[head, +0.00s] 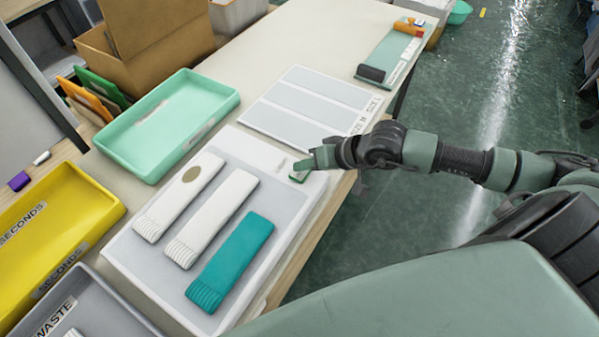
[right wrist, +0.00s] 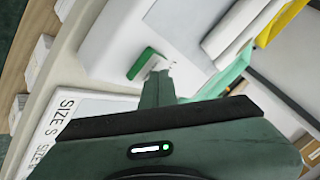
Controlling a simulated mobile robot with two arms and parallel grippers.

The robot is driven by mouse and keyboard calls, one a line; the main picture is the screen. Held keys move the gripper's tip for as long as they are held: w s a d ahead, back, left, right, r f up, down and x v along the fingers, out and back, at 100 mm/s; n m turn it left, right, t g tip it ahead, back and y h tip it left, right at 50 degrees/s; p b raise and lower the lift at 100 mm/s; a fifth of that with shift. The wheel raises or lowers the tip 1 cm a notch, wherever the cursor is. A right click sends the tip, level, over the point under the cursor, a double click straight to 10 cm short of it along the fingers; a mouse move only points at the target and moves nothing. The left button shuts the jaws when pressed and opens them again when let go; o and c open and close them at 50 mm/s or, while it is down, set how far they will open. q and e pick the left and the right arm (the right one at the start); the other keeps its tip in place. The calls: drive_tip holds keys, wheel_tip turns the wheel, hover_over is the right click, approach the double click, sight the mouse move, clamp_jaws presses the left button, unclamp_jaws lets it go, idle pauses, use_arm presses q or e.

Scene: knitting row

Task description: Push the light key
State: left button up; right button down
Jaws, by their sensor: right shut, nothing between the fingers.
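The light key is a small green and white block (head: 299,177) at the right edge of the pale light panel (head: 262,152), near some small grey lettering. In the right wrist view the key (right wrist: 142,64) shows just beyond my fingertips. My right gripper (head: 304,164) is shut and empty, with its tips right at the key and partly over it. I cannot tell whether they touch it. Two white knitted pieces (head: 212,217) and one teal piece (head: 231,260) lie on the panel, and the left white one bears a tan oval spot. My left gripper is out of view.
A mint tray (head: 213,88), a yellow SECONDS tray (head: 106,212) and a grey WASTE tray (head: 112,307) stand left of the panel. A white size board (head: 290,142) lies behind it. The table's right edge is close to the key.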

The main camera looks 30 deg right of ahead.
sight(304, 174)
idle(0.5)
drive_tip(key=shift+r, duration=0.3)
drive_tip(key=shift+r, duration=0.2)
drive_tip(key=shift+r+p, duration=0.45)
drive_tip(key=shift+r, duration=2.45)
